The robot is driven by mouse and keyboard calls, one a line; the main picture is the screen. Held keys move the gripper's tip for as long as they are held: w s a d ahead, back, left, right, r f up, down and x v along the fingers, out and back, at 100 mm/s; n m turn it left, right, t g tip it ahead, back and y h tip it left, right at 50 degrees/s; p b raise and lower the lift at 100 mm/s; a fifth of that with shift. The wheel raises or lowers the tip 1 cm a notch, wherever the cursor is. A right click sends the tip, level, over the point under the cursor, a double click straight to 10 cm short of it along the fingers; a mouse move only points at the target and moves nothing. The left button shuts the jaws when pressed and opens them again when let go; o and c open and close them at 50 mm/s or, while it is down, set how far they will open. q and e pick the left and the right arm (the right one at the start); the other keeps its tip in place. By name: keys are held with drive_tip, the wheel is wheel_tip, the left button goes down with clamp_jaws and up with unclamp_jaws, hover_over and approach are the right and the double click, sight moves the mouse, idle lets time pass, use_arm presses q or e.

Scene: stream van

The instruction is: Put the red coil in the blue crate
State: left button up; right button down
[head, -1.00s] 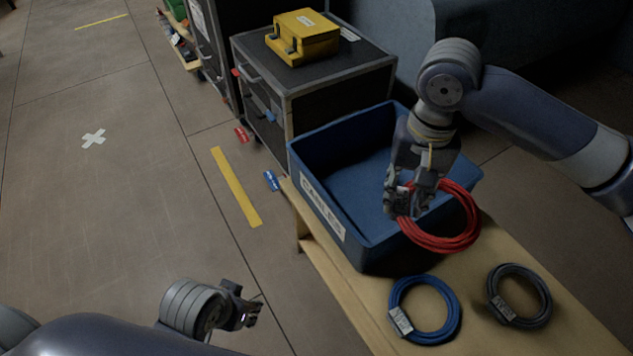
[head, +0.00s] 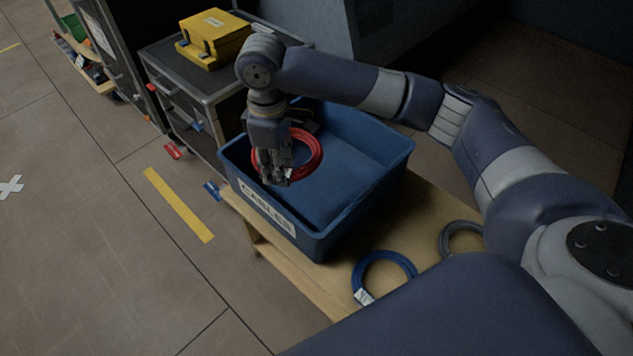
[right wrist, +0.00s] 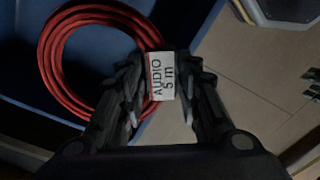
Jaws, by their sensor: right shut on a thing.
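The red coil (head: 313,154) is in my right gripper (head: 274,178), over the left part of the blue crate (head: 352,226). The crate stands on a wooden bench and has a CABLES label on its front. In the right wrist view, the fingers (right wrist: 160,95) are shut on the coil's white tag, which reads AUDIO 5 m. The red loops (right wrist: 62,88) extend to the left over the blue crate interior (right wrist: 18,100). Whether the coil touches the crate is not clear. My left gripper is not in view.
A blue coil (head: 411,262) and a grey coil (head: 446,238) lie on the wooden bench (head: 335,277) in front of the crate. A black case (head: 188,92) with a yellow box (head: 214,38) on top stands behind the crate at left. The floor at left is mostly clear.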

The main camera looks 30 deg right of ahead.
drive_tip(key=d+f+n, duration=0.4)
drive_tip(key=d, duration=0.1)
drive_tip(key=w+d+f+n+b, duration=0.1)
drive_tip(key=d+f+n, duration=0.3)
drive_tip(key=d, duration=0.1)
drive_tip(key=d+f+n, duration=0.3)
drive_tip(key=d+f, duration=0.1)
drive_tip(key=d, duration=0.1)
drive_tip(key=shift+w+d+f+n+b, duration=0.1)
drive_tip(key=shift+w+f+n+b, duration=0.2)
drive_tip(key=shift+n, duration=0.1)
wheel_tip(320, 180, down, 2)
drive_tip(key=shift+s+f+b, duration=0.1)
drive_tip(key=shift+s+b, duration=0.05)
drive_tip(key=shift+b, duration=0.25)
wheel_tip(320, 180, down, 2)
drive_tip(key=shift+f+b, duration=0.2)
drive_tip(key=shift+b, duration=0.2)
drive_tip(key=shift+f, duration=0.15)
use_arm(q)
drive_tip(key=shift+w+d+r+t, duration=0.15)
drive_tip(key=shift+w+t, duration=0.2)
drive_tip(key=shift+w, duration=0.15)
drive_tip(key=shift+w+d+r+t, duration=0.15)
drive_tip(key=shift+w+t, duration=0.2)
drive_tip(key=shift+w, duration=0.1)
use_arm(e)
drive_tip(key=c, duration=1.2)
unclamp_jaws()
